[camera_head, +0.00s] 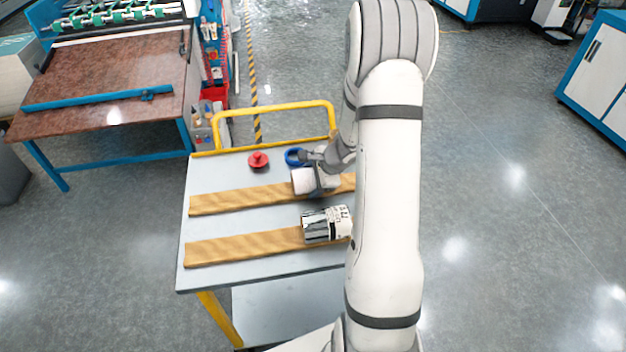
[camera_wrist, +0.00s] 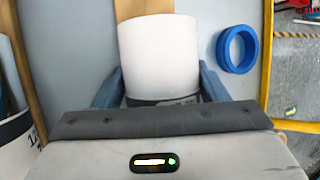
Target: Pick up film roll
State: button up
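A white film roll (camera_head: 302,181) lies at the far brown strip on the cart, beside my gripper (camera_head: 317,177). In the wrist view the roll (camera_wrist: 160,55) fills the space between the two blue-grey fingers of my gripper (camera_wrist: 161,88), one on each side. A dark band with print crosses its near end. The fingers are close to the roll's sides, but I cannot tell whether they press on it. A second roll (camera_head: 326,225), silver with a printed white part, lies on the near strip. Its edge shows at the left of the wrist view (camera_wrist: 14,128).
The grey cart top (camera_head: 225,222) carries two brown strips, a red knobbed part (camera_head: 258,160) and a blue ring (camera_wrist: 237,49) right of the white roll. A yellow rail (camera_head: 275,107) borders the far side. A laminating machine (camera_head: 105,75) stands at the back left.

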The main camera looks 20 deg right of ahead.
aim_at(312, 171)
jog(key=shift+w, duration=0.1)
jog(key=c, duration=0.4)
jog(key=shift+w+r+p, duration=0.1)
jog(key=shift+r+p, duration=0.95)
jog(key=shift+r, duration=3.95)
jog(key=shift+c, duration=1.2)
